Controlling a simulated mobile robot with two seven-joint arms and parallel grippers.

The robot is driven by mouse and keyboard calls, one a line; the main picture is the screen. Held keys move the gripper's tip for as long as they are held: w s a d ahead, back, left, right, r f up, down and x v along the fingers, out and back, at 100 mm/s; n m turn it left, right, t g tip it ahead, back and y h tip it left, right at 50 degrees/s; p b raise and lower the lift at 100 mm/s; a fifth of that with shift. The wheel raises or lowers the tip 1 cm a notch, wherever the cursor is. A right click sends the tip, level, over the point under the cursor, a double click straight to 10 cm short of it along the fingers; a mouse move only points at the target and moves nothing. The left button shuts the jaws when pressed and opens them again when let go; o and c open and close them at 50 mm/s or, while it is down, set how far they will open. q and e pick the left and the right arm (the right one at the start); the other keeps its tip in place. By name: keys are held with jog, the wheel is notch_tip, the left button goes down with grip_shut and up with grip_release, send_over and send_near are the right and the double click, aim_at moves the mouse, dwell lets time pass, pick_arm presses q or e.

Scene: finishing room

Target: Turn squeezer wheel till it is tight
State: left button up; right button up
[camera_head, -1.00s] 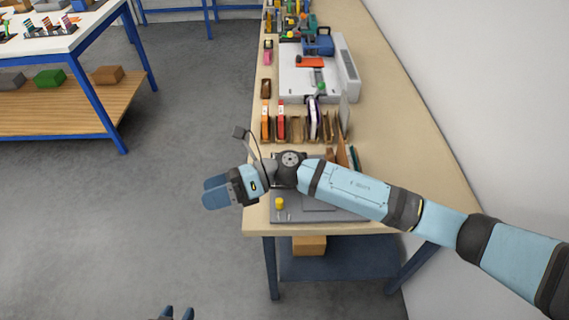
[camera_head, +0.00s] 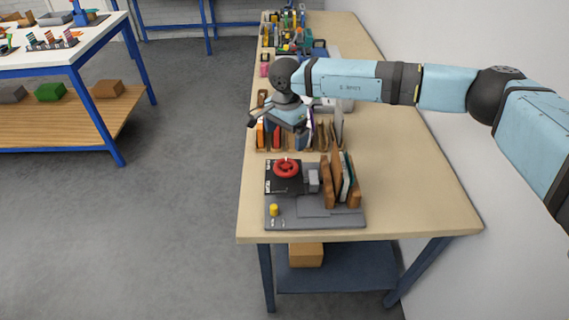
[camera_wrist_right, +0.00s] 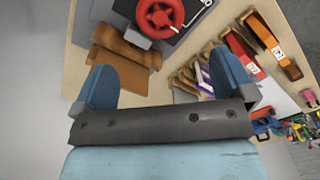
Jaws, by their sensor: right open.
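The red squeezer wheel (camera_head: 286,168) sits on a black plate (camera_head: 278,186) on the near part of the right bench. It also shows at the top of the right wrist view (camera_wrist_right: 158,14), beyond the fingertips. My right gripper (camera_head: 296,126) is in the air farther along the bench than the wheel, above the row of upright pieces, and apart from the wheel. In the right wrist view its two blue fingers (camera_wrist_right: 170,80) are spread wide with nothing between them. My left gripper is out of view.
A grey base plate (camera_head: 316,210) with a yellow knob (camera_head: 274,210) lies at the near edge. Brown boards (camera_head: 327,182) stand right of the wheel. Upright colored pieces (camera_head: 261,133) and tools fill the bench behind. The bench's right side (camera_head: 420,190) is clear.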

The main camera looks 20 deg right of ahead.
aim_at(286, 166)
notch_tip(286, 166, down, 11)
jog(key=shift+f+p, duration=0.15)
jog(key=shift+p, duration=0.75)
jog(key=c, duration=0.9)
jog(key=shift+o, duration=0.2)
